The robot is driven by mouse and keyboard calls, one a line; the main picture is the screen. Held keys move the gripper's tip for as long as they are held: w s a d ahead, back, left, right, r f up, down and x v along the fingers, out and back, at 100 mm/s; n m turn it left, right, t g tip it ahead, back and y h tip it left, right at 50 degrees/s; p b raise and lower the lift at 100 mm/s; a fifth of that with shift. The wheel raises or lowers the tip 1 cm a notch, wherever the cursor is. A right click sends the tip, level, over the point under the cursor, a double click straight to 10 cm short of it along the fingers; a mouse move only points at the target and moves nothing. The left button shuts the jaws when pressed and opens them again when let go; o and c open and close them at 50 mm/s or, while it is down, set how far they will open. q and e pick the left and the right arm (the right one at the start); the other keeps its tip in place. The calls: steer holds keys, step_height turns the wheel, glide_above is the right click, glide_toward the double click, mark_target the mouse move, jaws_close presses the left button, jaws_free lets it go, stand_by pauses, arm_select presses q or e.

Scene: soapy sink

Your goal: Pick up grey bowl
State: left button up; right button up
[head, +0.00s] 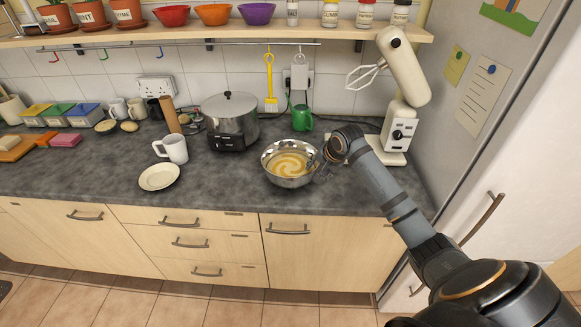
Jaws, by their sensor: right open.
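The grey bowl (290,180) is a shiny metal mixing bowl. It stands upright on the dark counter and holds a swirled, pale orange-yellow mixture. My right gripper (322,167) is at the bowl's right rim, coming in from the right. It is open. Its fingers are small and partly lost against the bowl, so I cannot tell whether they touch the rim. My left gripper is not in view.
A silver cooker (230,122) stands behind and left of the bowl, and a green mug (302,118) behind it. A white stand mixer (398,130) is at the right. A white mug (173,149) and plate (160,177) are left. Bare counter (222,180) lies between.

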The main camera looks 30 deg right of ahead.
steer(key=shift+w+f, duration=0.3)
steer(key=shift+f, duration=0.05)
steer(key=shift+w+f, duration=0.15)
steer(key=shift+w+a+f+p, duration=0.2)
steer(key=shift+f+p, duration=0.1)
steer(key=shift+f, duration=0.1)
steer(key=shift+w+a+f+p, duration=0.15)
steer(key=shift+a+f+p, duration=0.1)
steer(key=shift+f, duration=0.15)
steer(key=x, duration=0.2)
steer(key=shift+f, duration=0.3)
steer(key=shift+w+f, duration=0.25)
steer(key=shift+f, duration=0.05)
steer(key=shift+s, duration=0.1)
steer(key=c, duration=0.4)
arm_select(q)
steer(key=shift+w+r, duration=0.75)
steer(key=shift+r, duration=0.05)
arm_select(e)
jaws_close()
steer(key=shift+r, duration=0.1)
